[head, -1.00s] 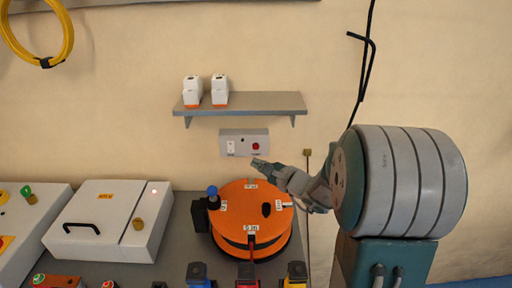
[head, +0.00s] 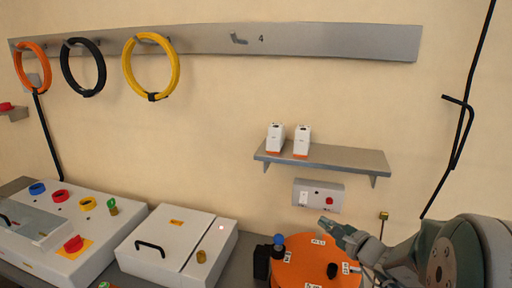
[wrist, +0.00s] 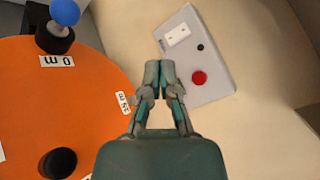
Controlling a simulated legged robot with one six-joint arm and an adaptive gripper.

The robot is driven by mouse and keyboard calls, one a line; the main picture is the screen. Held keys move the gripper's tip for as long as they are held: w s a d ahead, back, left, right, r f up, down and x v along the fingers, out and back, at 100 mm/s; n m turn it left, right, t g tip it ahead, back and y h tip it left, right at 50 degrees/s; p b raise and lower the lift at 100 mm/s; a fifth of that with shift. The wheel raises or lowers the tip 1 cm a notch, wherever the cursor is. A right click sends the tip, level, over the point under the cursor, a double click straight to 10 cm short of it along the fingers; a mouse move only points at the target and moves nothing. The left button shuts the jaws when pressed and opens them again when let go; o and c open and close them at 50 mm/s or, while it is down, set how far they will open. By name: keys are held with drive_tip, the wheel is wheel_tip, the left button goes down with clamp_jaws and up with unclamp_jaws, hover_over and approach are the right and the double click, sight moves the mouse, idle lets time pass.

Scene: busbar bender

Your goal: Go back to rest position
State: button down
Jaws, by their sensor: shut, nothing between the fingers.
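My gripper (head: 326,225) is shut and empty at the lower right of the head view, in front of the wall and above the orange round bender (head: 308,262). In the wrist view my gripper (wrist: 159,68) has its fingertips together. They point toward the grey wall box (wrist: 208,66) with a white switch and a red button (wrist: 199,78). The fingers appear apart from the box. The bender (wrist: 60,110) lies to the left of the fingers, with a blue knob (wrist: 65,12), a black knob and number labels. My arm covers the lower right of the head view.
A grey shelf (head: 340,158) with two white boxes hangs above the wall box (head: 318,194). A rail (head: 210,42) holds orange, black and yellow rings at upper left. A white case (head: 165,248) and a control panel (head: 40,245) stand at lower left. A black cable hangs at right.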

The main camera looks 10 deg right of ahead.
drive_tip(key=s+a+r+n+g+y, duration=0.1)
drive_tip(key=s+a+n+g+y, duration=0.1)
drive_tip(key=s+a+n+g, duration=1.1)
drive_tip(key=s+d+r+n+t+h, duration=0.1)
drive_tip(key=s+d+n+t+h, duration=0.2)
drive_tip(key=s+n+h, duration=0.4)
drive_tip(key=s+d+h, duration=0.1)
drive_tip(key=s+h, duration=0.1)
drive_tip(key=s, duration=0.3)
drive_tip(key=shift+s+r+n, duration=0.15)
drive_tip(key=shift+r+n, duration=0.05)
drive_tip(key=shift+n, duration=0.2)
idle(0.6)
